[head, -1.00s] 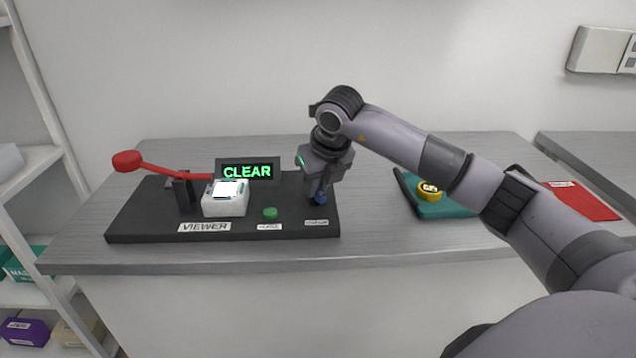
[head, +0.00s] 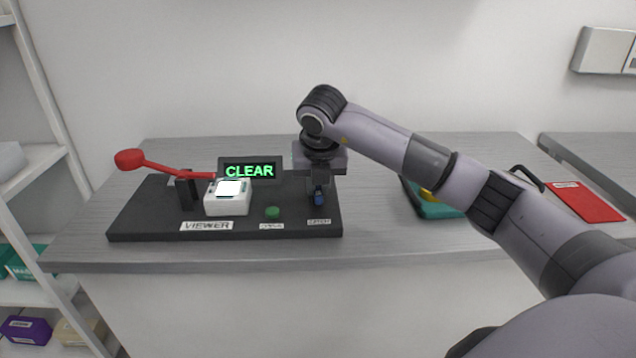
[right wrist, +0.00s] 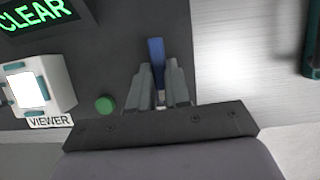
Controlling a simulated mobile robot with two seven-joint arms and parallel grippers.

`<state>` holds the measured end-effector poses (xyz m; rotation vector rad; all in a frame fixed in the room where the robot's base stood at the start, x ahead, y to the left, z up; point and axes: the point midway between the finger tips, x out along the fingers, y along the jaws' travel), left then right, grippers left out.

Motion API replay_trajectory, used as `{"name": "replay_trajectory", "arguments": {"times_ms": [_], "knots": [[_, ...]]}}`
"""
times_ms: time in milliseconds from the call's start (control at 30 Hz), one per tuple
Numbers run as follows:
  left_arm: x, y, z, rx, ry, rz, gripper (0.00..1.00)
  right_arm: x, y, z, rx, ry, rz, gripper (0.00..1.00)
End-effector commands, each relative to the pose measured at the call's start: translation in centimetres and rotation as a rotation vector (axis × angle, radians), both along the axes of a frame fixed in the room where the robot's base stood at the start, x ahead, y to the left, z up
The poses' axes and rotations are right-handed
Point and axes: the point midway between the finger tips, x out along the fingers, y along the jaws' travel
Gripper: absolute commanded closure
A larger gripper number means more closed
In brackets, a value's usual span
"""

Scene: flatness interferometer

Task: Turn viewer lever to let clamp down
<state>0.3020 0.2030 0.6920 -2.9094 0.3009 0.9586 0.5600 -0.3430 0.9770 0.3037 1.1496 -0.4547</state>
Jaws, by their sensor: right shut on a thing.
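The viewer is a dark base plate (head: 150,222) on the grey bench. A red lever (head: 150,166) with a round knob rises to the left from a dark post. A white block (head: 228,205) with a bright top stands beside the post. A display (head: 250,170) behind it reads CLEAR in green. My right gripper (head: 318,195) is over the right end of the base, shut on a small blue lever (head: 320,197). In the right wrist view the blue lever (right wrist: 156,52) sticks out between the two fingers. My left gripper is not in view.
A green button (head: 272,212) sits on the base left of my right gripper. A teal tray (head: 440,211) with a yellow thing lies to the right, partly behind my right arm. A red sheet (head: 585,202) lies on the far right. Shelves stand at left.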

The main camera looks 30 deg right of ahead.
Motion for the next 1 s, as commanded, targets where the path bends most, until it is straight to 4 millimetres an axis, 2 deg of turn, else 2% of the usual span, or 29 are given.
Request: {"name": "replay_trajectory", "arguments": {"times_ms": [200, 233, 300, 667, 1000], "knots": [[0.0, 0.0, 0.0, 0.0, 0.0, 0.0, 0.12, 0.0, 0.0, -0.1, 0.001, 0.003, 0.001, 1.0], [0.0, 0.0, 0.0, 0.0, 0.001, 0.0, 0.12, 0.0, 0.0, -0.1, 0.001, 0.003, 0.001, 0.73], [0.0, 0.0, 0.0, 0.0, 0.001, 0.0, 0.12, 0.0, 0.0, -0.1, 0.001, 0.003, 0.001, 0.57], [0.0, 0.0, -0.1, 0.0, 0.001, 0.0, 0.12, -0.2, 0.1, 0.6, 0.001, -0.001, 0.002, 0.57], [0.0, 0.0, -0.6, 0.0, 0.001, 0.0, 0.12, -1.9, 1.1, 5.4, 0.001, -0.001, 0.002, 0.57]]}}
